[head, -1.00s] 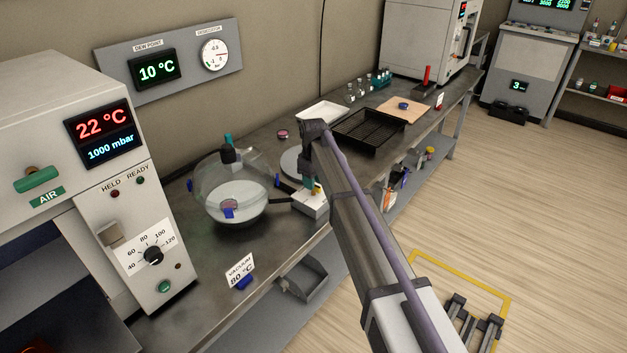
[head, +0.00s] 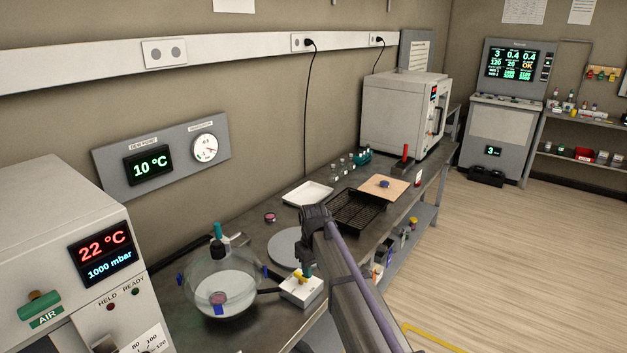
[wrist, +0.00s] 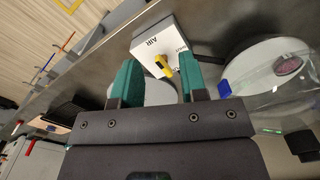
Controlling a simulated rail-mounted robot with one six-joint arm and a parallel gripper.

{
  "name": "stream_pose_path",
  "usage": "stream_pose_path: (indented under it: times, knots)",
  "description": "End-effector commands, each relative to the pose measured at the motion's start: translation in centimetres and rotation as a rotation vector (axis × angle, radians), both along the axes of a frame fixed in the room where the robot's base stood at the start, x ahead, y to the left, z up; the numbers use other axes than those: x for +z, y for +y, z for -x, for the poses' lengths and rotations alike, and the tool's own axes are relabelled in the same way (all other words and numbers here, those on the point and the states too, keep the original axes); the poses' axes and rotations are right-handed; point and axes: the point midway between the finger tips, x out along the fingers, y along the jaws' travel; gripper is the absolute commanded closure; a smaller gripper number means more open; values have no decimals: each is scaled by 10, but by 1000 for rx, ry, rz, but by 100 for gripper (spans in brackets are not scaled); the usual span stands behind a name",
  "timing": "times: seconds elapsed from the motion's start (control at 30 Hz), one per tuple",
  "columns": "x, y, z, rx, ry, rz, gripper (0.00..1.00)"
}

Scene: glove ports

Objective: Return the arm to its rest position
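My arm reaches out over the bench from the bottom right in the head view. My gripper (wrist: 158,82) shows two teal fingers standing apart with nothing between them in the wrist view. In the head view the gripper (head: 306,271) is mostly hidden behind my own wrist, and a teal fingertip shows above the small white valve box (head: 301,288). That box has a yellow handle (wrist: 163,66) and the word AIR in the wrist view. I cannot tell the exact height of the fingers above the box.
A glass desiccator (head: 222,283) with a pinkish item inside stands left of the gripper. A black rack (head: 358,212), a white tray (head: 307,194) and a tan board (head: 384,187) lie further back. A white oven (head: 403,115) stands at the far end. The floor at right is clear.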

Motion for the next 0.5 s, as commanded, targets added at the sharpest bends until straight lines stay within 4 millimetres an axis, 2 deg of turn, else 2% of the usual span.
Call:
stream_pose_path:
  times: [0.03,0.1,0.2,0.23,0.3,0.37,0.4,0.5]
  knots:
    - [0,-36,59,-103,0,0,61]
    - [0,-77,117,-253,-1,1,61]
    - [1,-126,191,-421,-1,1,61]
    - [1,-138,209,-457,-1,1,61]
    - [1,-159,243,-514,-2,2,61]
    - [1,-173,260,-542,-2,2,61]
    - [1,-180,265,-559,-2,2,61]
    - [1,-190,261,-582,-1,1,61]
